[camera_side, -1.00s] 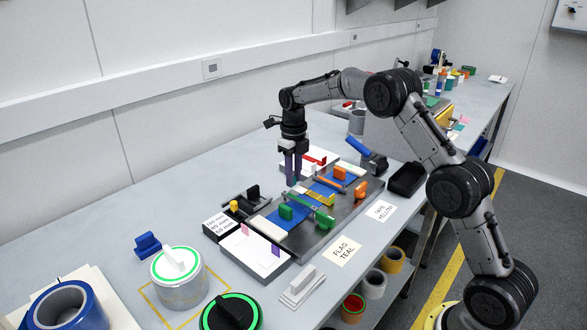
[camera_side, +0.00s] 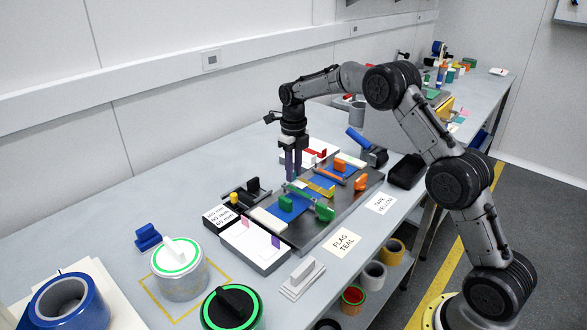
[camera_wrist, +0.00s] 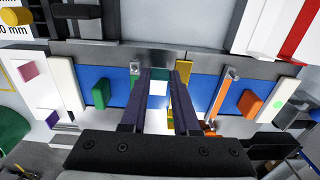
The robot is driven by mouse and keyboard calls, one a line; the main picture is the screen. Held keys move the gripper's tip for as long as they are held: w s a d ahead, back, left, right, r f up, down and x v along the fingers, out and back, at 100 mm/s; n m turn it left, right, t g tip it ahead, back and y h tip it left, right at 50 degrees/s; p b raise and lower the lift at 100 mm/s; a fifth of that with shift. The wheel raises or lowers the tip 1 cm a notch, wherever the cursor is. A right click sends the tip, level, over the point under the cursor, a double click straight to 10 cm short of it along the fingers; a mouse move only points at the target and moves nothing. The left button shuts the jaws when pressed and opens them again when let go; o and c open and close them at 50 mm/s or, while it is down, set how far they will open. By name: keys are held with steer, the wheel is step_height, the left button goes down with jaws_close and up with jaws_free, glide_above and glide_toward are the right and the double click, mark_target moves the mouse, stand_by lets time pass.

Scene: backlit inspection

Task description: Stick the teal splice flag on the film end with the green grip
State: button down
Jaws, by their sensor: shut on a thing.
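My gripper (camera_side: 293,177) points straight down over the middle of the splicing plate. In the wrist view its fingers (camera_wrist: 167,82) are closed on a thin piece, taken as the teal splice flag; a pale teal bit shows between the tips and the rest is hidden. The blue film end with the green grip (camera_side: 285,203) lies just left of the fingers; the green grip (camera_wrist: 101,92) also shows in the wrist view. The film end with the orange grip (camera_wrist: 250,103) lies to the right. I cannot tell whether the flag touches the film.
A green-handled clamp (camera_side: 324,212) crosses the left film and an orange clamp bar (camera_wrist: 222,90) the right one. A yellow strip (camera_wrist: 189,112) lies near the fingers. A white block (camera_side: 253,244) bears pink and purple flags. A black tray (camera_side: 406,174) stands right.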

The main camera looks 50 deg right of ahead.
steer(key=shift+f, duration=0.9)
steer(key=c, duration=0.6)
jaws_free()
steer(key=shift+c, duration=0.2)
steer(key=shift+o, duration=0.3)
steer(key=shift+a, duration=0.1)
steer(key=shift+a, duration=0.1)
step_height(320, 180, up, 14)
steer(key=shift+d, duration=0.25)
